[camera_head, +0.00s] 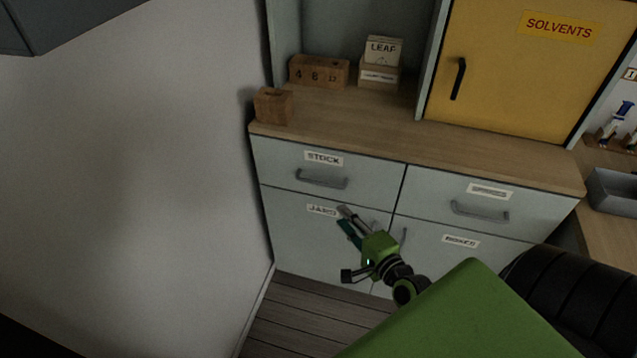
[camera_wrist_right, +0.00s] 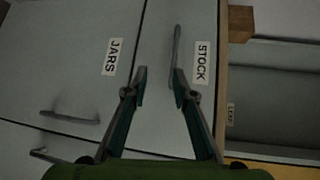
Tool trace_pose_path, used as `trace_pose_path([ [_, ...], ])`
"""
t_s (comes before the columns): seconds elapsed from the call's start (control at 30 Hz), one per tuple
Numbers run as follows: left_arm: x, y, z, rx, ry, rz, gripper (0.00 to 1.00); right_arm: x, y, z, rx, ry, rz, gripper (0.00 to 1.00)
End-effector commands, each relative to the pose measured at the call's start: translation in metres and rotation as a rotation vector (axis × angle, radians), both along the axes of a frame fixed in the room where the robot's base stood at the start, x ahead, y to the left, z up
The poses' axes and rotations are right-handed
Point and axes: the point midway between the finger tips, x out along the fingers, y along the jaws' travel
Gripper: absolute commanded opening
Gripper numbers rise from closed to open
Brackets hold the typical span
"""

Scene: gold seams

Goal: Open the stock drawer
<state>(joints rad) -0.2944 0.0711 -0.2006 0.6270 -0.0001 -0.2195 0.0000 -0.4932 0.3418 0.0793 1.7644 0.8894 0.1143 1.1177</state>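The stock drawer (camera_head: 285,159) is the upper left drawer of the grey cabinet, with a white STOCK label and a grey bar handle (camera_head: 322,181). It sits flush with the cabinet front. In the right wrist view the handle (camera_wrist_right: 174,58) stands just beyond the fingertips, beside the STOCK label (camera_wrist_right: 201,63). My right gripper (camera_head: 344,217) is in front of the JARS door, a little below the handle. In the wrist view its fingers (camera_wrist_right: 158,85) are apart with nothing between them. My left gripper is not in view.
The JARS door (camera_head: 300,230) is below the drawer, and another drawer (camera_head: 440,185) is to its right. A white wall (camera_head: 130,150) stands close on the left. Wooden blocks (camera_head: 273,106) and a yellow SOLVENTS cabinet (camera_head: 530,70) are on the counter.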

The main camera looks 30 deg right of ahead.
Motion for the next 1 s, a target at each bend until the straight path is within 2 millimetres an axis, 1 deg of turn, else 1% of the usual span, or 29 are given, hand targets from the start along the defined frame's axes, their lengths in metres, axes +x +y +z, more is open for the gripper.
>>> trace_pose_path([
  [0.03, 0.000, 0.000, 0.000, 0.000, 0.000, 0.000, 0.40, 0.002, -0.001, 0.013, 0.030, -0.025, -0.005, 0.25],
  [0.1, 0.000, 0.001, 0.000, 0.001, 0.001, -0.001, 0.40, 0.005, -0.002, 0.023, 0.058, -0.047, -0.010, 0.25],
  [0.17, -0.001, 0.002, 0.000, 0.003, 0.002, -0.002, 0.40, 0.009, -0.002, 0.026, 0.069, -0.055, -0.013, 0.25],
  [0.27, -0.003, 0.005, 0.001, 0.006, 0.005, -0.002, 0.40, 0.019, -0.003, 0.026, 0.071, -0.057, -0.014, 0.25],
  [0.37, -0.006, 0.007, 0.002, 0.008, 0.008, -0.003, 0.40, 0.034, -0.004, 0.024, 0.069, -0.057, -0.013, 0.25],
  [0.5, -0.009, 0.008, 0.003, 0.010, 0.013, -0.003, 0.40, 0.060, -0.006, 0.020, 0.067, -0.056, -0.013, 0.25],
  [0.8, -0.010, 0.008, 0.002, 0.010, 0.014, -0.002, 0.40, 0.111, -0.009, 0.011, 0.066, -0.054, -0.011, 0.25],
  [0.9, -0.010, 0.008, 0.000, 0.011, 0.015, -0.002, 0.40, 0.124, -0.010, 0.009, 0.066, -0.054, -0.011, 0.25],
  [1.0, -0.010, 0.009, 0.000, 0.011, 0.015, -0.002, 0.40, 0.133, -0.010, 0.007, 0.066, -0.053, -0.011, 0.25],
])
